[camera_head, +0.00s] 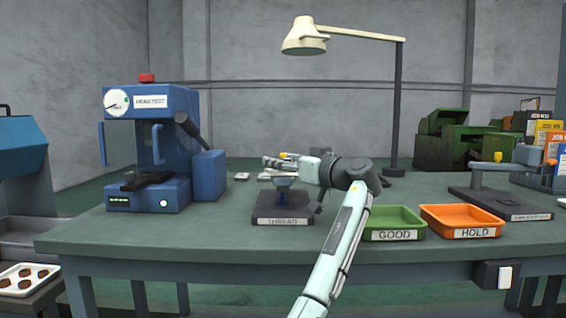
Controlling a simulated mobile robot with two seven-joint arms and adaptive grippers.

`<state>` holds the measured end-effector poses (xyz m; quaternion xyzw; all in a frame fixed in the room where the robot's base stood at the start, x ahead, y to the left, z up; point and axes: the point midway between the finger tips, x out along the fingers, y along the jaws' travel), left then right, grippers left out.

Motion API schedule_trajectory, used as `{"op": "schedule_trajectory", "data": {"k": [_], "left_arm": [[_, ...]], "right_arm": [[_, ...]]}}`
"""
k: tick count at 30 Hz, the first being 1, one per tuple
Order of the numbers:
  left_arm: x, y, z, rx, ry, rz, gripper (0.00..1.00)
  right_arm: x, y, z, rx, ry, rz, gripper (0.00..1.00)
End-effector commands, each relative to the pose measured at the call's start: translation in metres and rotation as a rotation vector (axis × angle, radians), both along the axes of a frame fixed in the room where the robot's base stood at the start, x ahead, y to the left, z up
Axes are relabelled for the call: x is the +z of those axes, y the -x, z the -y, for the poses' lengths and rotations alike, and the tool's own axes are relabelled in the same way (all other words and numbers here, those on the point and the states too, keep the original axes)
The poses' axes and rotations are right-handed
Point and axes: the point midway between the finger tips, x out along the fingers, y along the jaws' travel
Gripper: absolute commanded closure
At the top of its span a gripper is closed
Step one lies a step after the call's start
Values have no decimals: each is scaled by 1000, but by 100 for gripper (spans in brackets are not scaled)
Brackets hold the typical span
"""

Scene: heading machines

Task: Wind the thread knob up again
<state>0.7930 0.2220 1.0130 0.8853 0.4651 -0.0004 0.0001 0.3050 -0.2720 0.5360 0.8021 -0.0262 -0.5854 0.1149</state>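A gauge stand (268,221) with a dark base and a front label, which seems to read THREAD, sits on the bench at the middle. A short blue post rises from it to a grey-blue head (284,181). My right gripper (267,162) reaches in from the right over this stand, fingers pointing left. It partly hides the stand's top. Whether its fingers are open, or touch anything, is too small to tell. My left gripper is not in view.
A blue head-test machine (180,100) stands at left. A green GOOD tray (395,235) and an orange HOLD tray (474,232) sit right of my forearm. Another gauge stand (510,204) is at far right. A lamp (398,110) stands behind. The bench front left is clear.

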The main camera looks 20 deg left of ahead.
Motion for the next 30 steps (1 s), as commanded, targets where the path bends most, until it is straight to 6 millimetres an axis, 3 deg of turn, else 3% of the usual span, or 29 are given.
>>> {"op": "schedule_trajectory", "data": {"k": [5, 18, 30], "left_arm": [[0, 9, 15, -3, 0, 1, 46], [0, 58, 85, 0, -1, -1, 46], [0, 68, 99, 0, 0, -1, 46]], "right_arm": [[0, 0, 0, 0, 0, 0, 60], [0, 0, 0, -1, 1, 1, 60], [0, 0, 0, -1, 1, 1, 60]]}}
